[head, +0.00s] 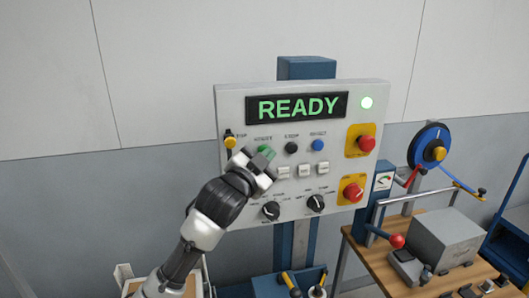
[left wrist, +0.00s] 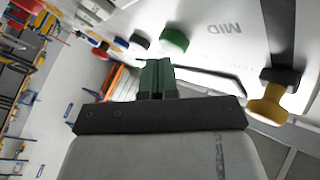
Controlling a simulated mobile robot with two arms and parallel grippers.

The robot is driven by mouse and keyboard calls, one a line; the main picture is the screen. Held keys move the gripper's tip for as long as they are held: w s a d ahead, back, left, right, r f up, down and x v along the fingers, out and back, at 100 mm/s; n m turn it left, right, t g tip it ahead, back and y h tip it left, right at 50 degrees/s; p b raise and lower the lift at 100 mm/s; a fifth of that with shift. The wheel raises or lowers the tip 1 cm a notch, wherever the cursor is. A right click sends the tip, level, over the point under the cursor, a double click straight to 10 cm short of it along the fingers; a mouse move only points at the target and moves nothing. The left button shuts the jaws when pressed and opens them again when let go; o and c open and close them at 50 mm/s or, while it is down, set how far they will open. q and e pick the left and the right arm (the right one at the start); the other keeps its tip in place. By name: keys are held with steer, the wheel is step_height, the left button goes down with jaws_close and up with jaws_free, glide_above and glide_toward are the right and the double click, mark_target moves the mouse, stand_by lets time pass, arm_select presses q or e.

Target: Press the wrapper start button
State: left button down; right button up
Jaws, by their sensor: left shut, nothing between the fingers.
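The green button (head: 263,149) sits in the upper button row, partly covered by my left gripper (head: 269,155). In the left wrist view the green button (left wrist: 174,40) stands just beyond the green fingertips of my left gripper (left wrist: 157,64), slightly right of them. The fingers are shut with nothing between them. A narrow gap shows between tips and button; touching cannot be seen. The button's label is too small to read surely. My right gripper is not in view.
Close by are a black button (head: 291,147), a blue button (head: 318,145) and a yellow-tipped lever (head: 230,142). White buttons (head: 305,169) and black knobs (head: 316,203) lie below. A workbench (head: 382,264) stands lower right.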

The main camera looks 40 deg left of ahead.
arm_select(q)
steer(key=shift+w+a, duration=0.3)
steer(key=shift+a, duration=0.1)
stand_by(0.5)
steer(key=shift+d, duration=0.1)
steer(key=shift+s+d+p, duration=0.3)
steer(key=shift+s+d, duration=0.3)
stand_by(0.3)
